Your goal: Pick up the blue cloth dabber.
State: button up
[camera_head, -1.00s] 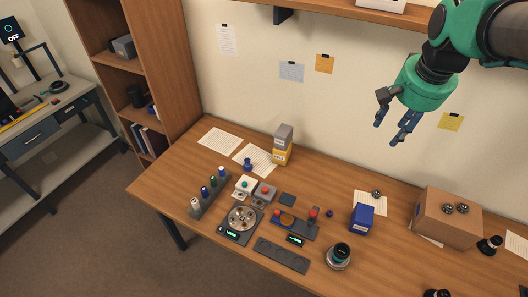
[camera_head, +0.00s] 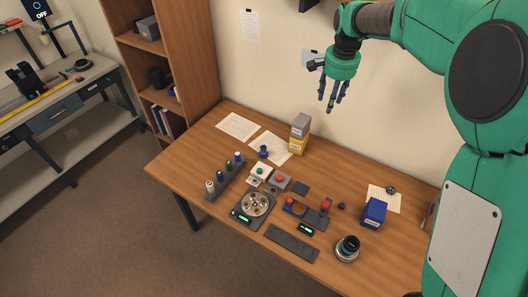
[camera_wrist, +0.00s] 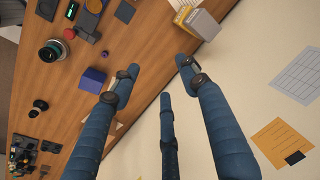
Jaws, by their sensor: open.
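Several small blue things could be the blue cloth dabber; I cannot tell which it is. A blue knob-topped piece (camera_head: 263,152) stands by the papers at the back left of the table. A grey rack (camera_head: 212,194) holds several upright pieces, including a blue one (camera_head: 220,176).
Grey and yellow boxes (camera_head: 299,134) stand near the wall. A blue box (camera_head: 373,213) and a dark lens (camera_head: 347,248) stand at the right. A round-plated device (camera_head: 255,205) and button boxes crowd the middle. The table's front left (camera_head: 178,167) is clear.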

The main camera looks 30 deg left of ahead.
jog(key=w+a+f+g, duration=0.1)
jog(key=a+f, duration=1.1)
jog(key=a, duration=0.2)
jog(key=m+h, duration=0.1)
send_over(263, 147)
notch_tip(263, 147, down, 13)
jog(key=shift+f+g+p, duration=0.1)
jog(key=shift+g+p, duration=0.2)
jog(key=shift+p, duration=0.15)
jog(key=shift+f, duration=0.1)
jog(key=shift+f+b, duration=0.3)
jog(key=shift+f, duration=3.95)
jog(key=shift+s+f+b, duration=0.1)
jog(key=shift+f+b, duration=0.2)
jog(key=shift+f, duration=2.3)
